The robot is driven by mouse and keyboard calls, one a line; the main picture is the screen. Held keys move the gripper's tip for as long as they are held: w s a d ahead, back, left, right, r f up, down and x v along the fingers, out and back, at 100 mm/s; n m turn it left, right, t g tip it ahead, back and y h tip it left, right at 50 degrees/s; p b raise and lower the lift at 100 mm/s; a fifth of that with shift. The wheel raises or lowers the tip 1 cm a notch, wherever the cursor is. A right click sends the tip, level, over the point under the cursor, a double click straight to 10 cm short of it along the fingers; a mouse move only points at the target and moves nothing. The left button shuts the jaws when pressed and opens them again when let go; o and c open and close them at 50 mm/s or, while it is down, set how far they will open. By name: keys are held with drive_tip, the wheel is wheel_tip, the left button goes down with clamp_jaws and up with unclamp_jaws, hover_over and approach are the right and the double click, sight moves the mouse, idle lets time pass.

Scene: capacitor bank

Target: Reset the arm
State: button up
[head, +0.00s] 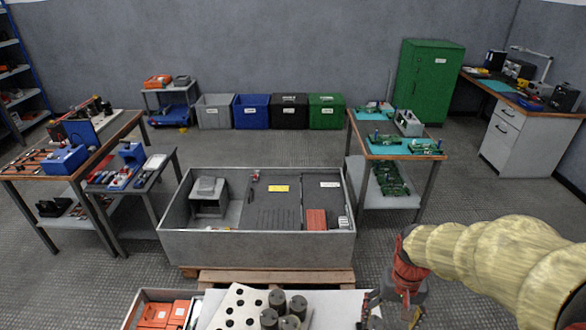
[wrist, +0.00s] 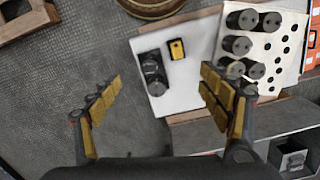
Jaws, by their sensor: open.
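My gripper (head: 394,312) hangs at the lower right of the head view, below my sleeved arm, and its tips are cut off or hard to make out there. In the wrist view my gripper (wrist: 160,98) has its two yellow-padded fingers wide apart with nothing between them. Beyond the fingers is a white surface (wrist: 195,38) with dark cylinders (wrist: 153,74) and a small yellow device (wrist: 177,49) on it. A white plate with holes (head: 236,303) carries several grey cylinders (head: 298,305); the plate also shows in the wrist view (wrist: 278,45).
A large grey crate (head: 255,248) stands on a wooden pallet ahead. An orange-filled box (head: 160,312) is at the lower left. Side tables (head: 133,172) and a green-topped bench (head: 385,147) flank the crate. Open floor (head: 450,220) lies right of the crate.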

drive_tip(key=s+a+r+n+t, duration=0.1)
drive_tip(key=s+a+r+t, duration=0.1)
drive_tip(key=r, duration=0.8)
drive_tip(key=s+a+r+n+t+p, duration=0.1)
drive_tip(key=s+a+r+t, duration=0.1)
drive_tip(key=s+r+t, duration=0.2)
drive_tip(key=s+r, duration=0.3)
drive_tip(key=r, duration=0.3)
drive_tip(key=shift+a+n, duration=0.3)
drive_tip(key=shift+a, duration=0.1)
